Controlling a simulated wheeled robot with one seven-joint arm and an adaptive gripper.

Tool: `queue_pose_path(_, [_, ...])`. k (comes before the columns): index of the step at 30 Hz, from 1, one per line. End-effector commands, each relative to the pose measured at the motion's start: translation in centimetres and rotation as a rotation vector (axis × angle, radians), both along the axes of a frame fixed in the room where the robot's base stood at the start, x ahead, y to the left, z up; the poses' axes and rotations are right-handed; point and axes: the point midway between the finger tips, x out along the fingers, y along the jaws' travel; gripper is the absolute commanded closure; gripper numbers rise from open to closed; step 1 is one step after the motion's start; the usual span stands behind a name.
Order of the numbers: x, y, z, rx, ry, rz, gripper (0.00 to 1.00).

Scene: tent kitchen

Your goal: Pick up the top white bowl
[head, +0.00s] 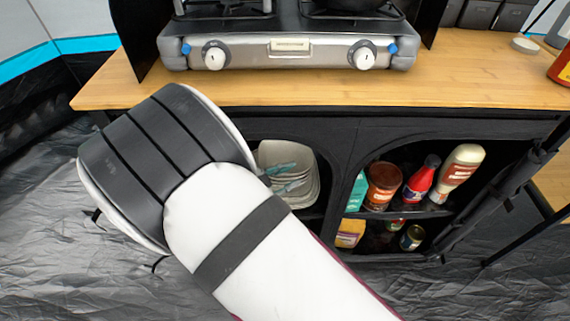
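A stack of white, squarish bowls (304,193) stands on the shelf in the left compartment of the black cabinet, under the counter. Teal-handled pieces, perhaps cutlery, lie in or against the top bowl (276,152). My arm covers the left and lower part of the stack, so the number of bowls cannot be told. My white and black arm reaches up from the bottom of the head view, its wrist end left of the bowls and in front of the cabinet. My gripper is hidden behind that end.
A wooden counter (450,94) with a gas stove (290,52) runs above the shelves. The cabinet's right compartment holds a brown jar (382,186), a red bottle (421,179), a white bottle (457,176) and cans. Black posts frame the openings. The dark floor at left looks clear.

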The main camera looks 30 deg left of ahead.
Motion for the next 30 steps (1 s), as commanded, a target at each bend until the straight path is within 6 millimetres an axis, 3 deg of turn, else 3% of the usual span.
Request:
queue_pose_path(13, [4.5, -1.7, -1.3, -0.001, -0.001, 0.001, 0.72])
queue_pose_path(22, [5.0, -1.9, -1.3, 0.000, -0.001, 0.001, 0.72])
queue_pose_path(26, [4.9, -1.9, -1.3, 0.000, -0.001, 0.001, 0.99])
queue_pose_path(30, [4.9, -1.9, -1.3, 0.000, -0.001, 0.001, 1.00])
